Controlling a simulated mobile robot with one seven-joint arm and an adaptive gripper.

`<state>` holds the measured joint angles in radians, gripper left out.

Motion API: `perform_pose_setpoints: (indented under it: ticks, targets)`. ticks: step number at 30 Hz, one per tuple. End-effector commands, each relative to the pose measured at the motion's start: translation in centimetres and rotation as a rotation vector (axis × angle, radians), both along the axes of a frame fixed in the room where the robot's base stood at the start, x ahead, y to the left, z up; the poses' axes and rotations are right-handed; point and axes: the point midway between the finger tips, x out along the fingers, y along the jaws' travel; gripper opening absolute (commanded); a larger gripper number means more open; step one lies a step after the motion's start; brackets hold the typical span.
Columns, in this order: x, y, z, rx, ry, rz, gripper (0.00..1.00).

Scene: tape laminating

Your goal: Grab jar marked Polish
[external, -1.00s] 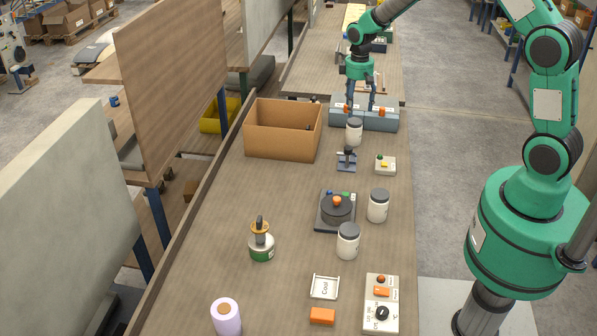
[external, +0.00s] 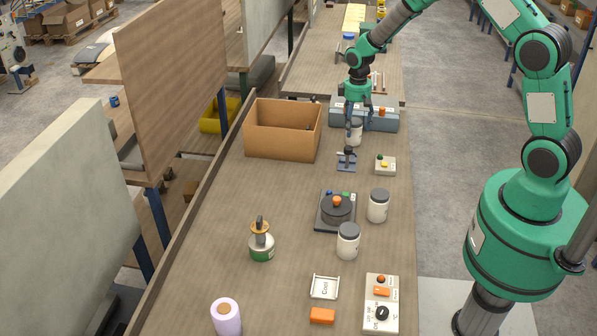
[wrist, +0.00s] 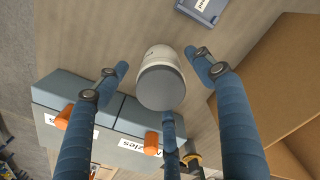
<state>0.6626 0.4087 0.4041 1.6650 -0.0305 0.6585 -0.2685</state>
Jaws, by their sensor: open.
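A white jar with a grey lid (external: 355,135) stands upright on the bench in front of the blue-grey drawer box. My gripper (external: 358,122) is directly above and around its top. In the wrist view the jar (wrist: 160,82) lies between the spread blue fingers of my gripper (wrist: 157,62), with gaps at the sides; the gripper is open and holds nothing. Two similar jars stand nearer on the bench, one to the right (external: 378,206) and one closer (external: 348,242). No label on any jar is readable, so I cannot tell which is marked Polish.
A blue-grey drawer box (external: 388,123) with orange knobs is just behind the jar. An open cardboard box (external: 283,147) stands left. A small blue stand (external: 347,163) and a button box (external: 386,165) are in front. The bench's middle left is clear.

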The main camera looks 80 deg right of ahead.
Motion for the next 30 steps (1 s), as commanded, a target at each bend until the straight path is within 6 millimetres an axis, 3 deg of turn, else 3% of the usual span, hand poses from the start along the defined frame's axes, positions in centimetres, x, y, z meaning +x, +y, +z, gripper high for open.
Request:
perform_pose_setpoints:
  ticks: [11, 24, 30]
  targets:
    - [0.0, 0.0, -0.3, 0.000, 0.000, 0.000, 0.68]
    - [0.2, 0.0, -4.8, 0.000, 0.001, 0.000, 0.68]
    - [0.2, -0.1, -5.2, 0.000, -0.001, 0.000, 0.68]
